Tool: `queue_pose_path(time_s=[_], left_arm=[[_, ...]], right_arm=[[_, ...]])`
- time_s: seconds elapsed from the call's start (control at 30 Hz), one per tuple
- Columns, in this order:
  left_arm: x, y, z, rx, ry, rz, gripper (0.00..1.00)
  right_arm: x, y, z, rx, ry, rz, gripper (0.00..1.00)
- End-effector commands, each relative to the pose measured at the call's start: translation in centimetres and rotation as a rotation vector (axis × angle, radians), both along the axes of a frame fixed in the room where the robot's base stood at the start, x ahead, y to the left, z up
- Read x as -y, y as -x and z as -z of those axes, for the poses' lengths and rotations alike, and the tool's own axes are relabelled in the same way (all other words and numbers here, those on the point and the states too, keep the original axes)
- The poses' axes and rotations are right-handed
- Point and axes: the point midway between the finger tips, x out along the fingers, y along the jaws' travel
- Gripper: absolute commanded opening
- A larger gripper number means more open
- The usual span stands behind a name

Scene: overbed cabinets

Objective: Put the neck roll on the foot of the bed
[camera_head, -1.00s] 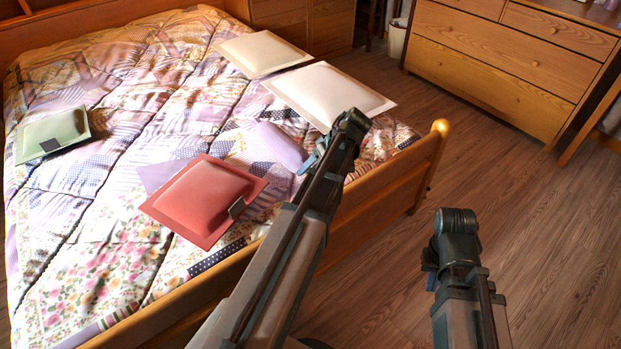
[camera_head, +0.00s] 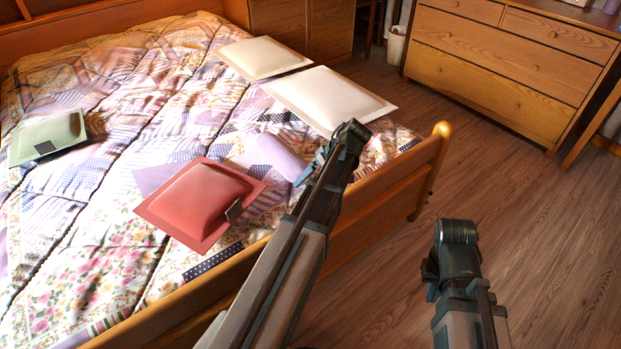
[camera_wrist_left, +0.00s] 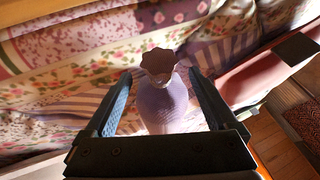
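The neck roll (camera_head: 279,155) is a pale lavender roll lying on the quilt near the bed's foot, between the red cushion and the white one. Its scalloped end shows in the left wrist view (camera_wrist_left: 160,100). My left gripper (camera_head: 305,173) is at the roll's near right end. In the left wrist view its two fingers are spread on either side of the roll, with visible gaps. The foot of the bed has a wooden footboard (camera_head: 385,197), and my left arm reaches over it. My right gripper (camera_head: 431,284) hangs over the floor; its finger opening is unclear.
A red cushion (camera_head: 205,198) with a dark tag lies left of the roll. A white cushion (camera_head: 328,97), a cream cushion (camera_head: 262,58) and a green cushion (camera_head: 45,138) also lie on the bed. A dresser (camera_head: 500,65) stands back right. The floor (camera_head: 545,240) at right is clear.

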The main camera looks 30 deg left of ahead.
Motion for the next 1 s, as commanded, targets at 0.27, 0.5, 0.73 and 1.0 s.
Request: queue_pose_path(time_s=[0.27,0.5,0.73,1.0], left_arm=[[0.2,-0.1,-0.9,-0.001,0.000,0.001,0.91],[2.1,-0.6,-4.4,0.000,0.001,0.001,0.91],[4.2,-1.0,-7.7,0.000,0.001,0.001,0.91],[5.8,-1.4,-10.0,0.000,0.000,0.000,0.91]], right_arm=[[0.0,0.0,-0.9,0.000,0.001,0.001,0.00],[0.1,0.0,-4.5,-0.001,0.003,0.006,0.00],[0.0,0.1,-7.7,-0.003,-0.002,0.009,0.00],[-0.1,0.1,-9.9,-0.004,-0.006,0.011,0.00]])
